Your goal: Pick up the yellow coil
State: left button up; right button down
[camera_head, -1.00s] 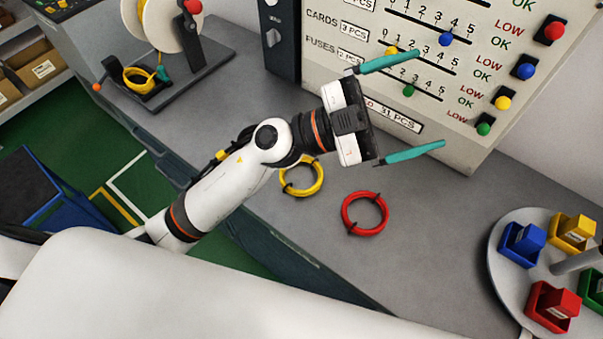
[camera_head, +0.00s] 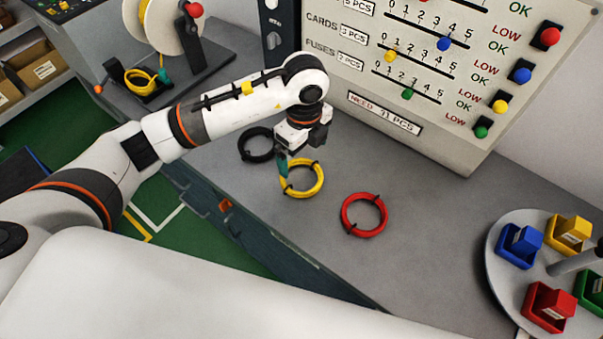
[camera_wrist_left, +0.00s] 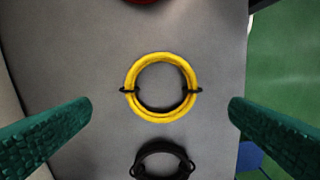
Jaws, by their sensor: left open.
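The yellow coil (camera_head: 303,192) lies flat on the grey bench, with dark ties on it. In the left wrist view the yellow coil (camera_wrist_left: 160,116) sits between my left gripper's two teal fingers, with clear space on both sides. My left gripper (camera_head: 284,168) is open and points down over the coil's far left part in the head view. It also shows in the left wrist view (camera_wrist_left: 160,116), holding nothing. Whether the fingertips are at the coil's height I cannot tell. My right gripper is not in view.
A red coil (camera_head: 364,214) lies to the right and a black coil (camera_head: 257,145) to the upper left. A panel with sliders (camera_head: 420,60) stands behind. A round tray (camera_head: 497,284) with coloured bins is at the right. A spool stand (camera_head: 195,75) is at the upper left.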

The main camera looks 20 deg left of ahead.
aim_at(302, 180)
pick_arm(q)
notch_tip(302, 180, down, 3)
jog(key=shift+f+p, duration=0.1)
jog(key=shift+p, duration=0.25)
jog(key=f, duration=0.1)
jog(key=f+p, duration=0.1)
jog(key=f, duration=0.1)
jog(key=f+p, duration=0.1)
jog(key=shift+a+f, duration=0.25)
jog(key=shift+f, duration=0.45)
jog(key=c, duration=0.7)
jog(key=shift+o, duration=0.2)
jog(key=shift+r, duration=0.15)
